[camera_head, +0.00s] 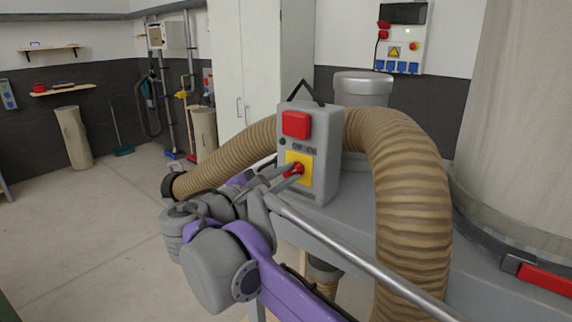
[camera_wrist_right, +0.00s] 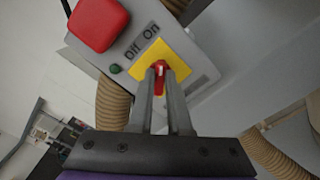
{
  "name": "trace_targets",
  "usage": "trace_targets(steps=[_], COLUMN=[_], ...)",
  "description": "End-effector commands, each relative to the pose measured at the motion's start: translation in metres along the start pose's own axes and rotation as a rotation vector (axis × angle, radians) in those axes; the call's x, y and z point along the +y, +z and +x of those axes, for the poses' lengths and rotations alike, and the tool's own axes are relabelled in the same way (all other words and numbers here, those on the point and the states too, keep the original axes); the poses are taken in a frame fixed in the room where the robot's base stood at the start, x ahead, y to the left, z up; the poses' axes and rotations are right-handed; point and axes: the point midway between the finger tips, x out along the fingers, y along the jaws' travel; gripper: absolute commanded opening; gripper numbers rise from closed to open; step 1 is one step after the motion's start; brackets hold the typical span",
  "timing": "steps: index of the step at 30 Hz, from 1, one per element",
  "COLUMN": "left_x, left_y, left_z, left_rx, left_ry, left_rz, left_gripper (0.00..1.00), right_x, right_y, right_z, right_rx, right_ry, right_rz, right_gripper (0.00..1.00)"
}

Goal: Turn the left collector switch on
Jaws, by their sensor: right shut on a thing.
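The left collector switch is a small red knob (camera_wrist_right: 160,68) on a yellow plate (camera_head: 305,163), on the front of a grey control box (camera_head: 325,150). "Off" and "On" are printed above the plate. My right gripper (camera_head: 296,170) reaches the plate from the lower left. In the right wrist view its two fingers (camera_wrist_right: 161,74) are closed on either side of the red knob. A pale mark shows on the knob, roughly upright in that view; I cannot tell its setting surely. My left gripper is not in view.
A large red button (camera_head: 296,124) sits above the switch on the same box. A thick brown ribbed hose (camera_head: 412,190) arches behind and right of the box. A grey metal rod crosses below. A wall panel (camera_head: 401,38) hangs at the back. Open floor (camera_head: 90,220) lies left.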

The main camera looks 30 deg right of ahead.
Motion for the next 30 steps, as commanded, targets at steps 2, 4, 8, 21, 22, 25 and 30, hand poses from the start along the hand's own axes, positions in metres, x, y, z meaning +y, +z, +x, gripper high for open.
trace_targets(steps=[2, 4, 8, 21, 22, 25, 30], left_x=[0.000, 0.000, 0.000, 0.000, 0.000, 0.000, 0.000], left_y=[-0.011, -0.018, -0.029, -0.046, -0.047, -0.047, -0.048], left_z=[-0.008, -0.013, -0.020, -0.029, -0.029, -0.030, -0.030], left_rx=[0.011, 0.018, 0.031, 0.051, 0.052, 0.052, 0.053], left_ry=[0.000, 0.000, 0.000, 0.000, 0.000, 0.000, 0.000], left_rz=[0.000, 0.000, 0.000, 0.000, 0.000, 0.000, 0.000], left_gripper=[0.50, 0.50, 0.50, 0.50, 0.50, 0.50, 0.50], right_x=[0.003, 0.003, 0.002, -0.002, -0.002, -0.002, -0.003], right_y=[0.003, 0.003, 0.002, 0.000, -0.001, -0.001, -0.001], right_z=[0.000, 0.000, 0.000, 0.000, 0.000, 0.000, 0.000], right_rx=[0.000, -0.001, -0.001, 0.000, 0.000, 0.000, 0.001], right_ry=[-0.001, -0.001, 0.000, 0.000, 0.000, 0.000, 0.000], right_rz=[0.076, 0.143, 0.264, 0.588, 0.604, 0.643, 0.686], right_gripper=[0.00, 0.00, 0.00, 0.00, 0.00, 0.00, 0.00])
